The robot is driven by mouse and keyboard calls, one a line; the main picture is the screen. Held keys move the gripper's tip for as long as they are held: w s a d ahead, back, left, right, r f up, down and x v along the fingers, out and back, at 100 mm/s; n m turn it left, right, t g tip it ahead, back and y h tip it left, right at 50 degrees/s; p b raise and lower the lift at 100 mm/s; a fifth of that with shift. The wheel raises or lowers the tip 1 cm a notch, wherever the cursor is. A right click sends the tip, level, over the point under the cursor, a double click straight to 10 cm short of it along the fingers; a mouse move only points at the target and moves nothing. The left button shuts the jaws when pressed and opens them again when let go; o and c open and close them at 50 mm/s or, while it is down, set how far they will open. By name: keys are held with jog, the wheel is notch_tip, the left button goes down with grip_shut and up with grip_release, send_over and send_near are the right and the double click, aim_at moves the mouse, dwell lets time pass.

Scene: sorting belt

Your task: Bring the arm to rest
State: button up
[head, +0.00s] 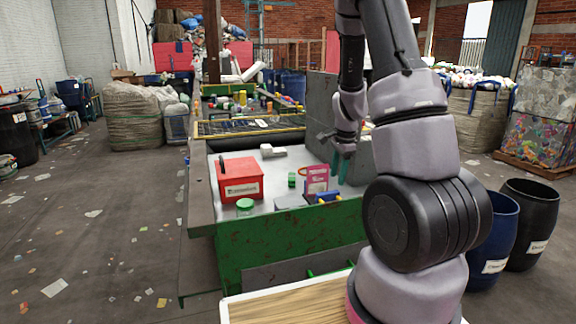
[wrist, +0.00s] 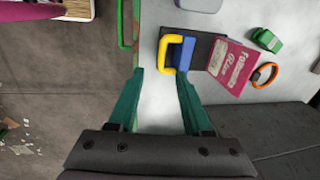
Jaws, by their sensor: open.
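My arm rises on the right of the head view and bends down over the sorting belt's near end. My gripper (head: 343,165) hangs above the right side of the white belt surface (head: 275,178). In the wrist view my gripper (wrist: 160,80) has its two green fingers spread apart, with only bare white surface between them. A padlock with a yellow shackle and blue body (wrist: 180,50) lies just beyond the fingertips, apart from them as far as I can tell. It lies against a dark flat item (wrist: 203,47).
A pink box (wrist: 233,66), an orange ring (wrist: 265,75) and a green object (wrist: 267,40) lie nearby. A red box (head: 239,180) and a green-lidded jar (head: 245,206) stand left on the belt. A grey panel (head: 322,100) rises behind my gripper. Blue and black barrels (head: 528,222) stand right.

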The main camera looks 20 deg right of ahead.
jog(key=s+a+r+n+t+y, duration=0.1)
jog(key=s+a+r+n, duration=0.25)
jog(key=r, duration=0.55)
jog(key=s+a+r+n+t+y, duration=0.1)
jog(key=s+a+r+n+t, duration=0.1)
jog(key=a+r, duration=0.5)
jog(key=s+a+r+n+t, duration=0.2)
jog(key=s+a+r+n, duration=0.2)
jog(key=s+r+n, duration=0.4)
jog(key=s+r, duration=0.5)
jog(key=s, duration=0.2)
jog(key=shift+s, duration=0.3)
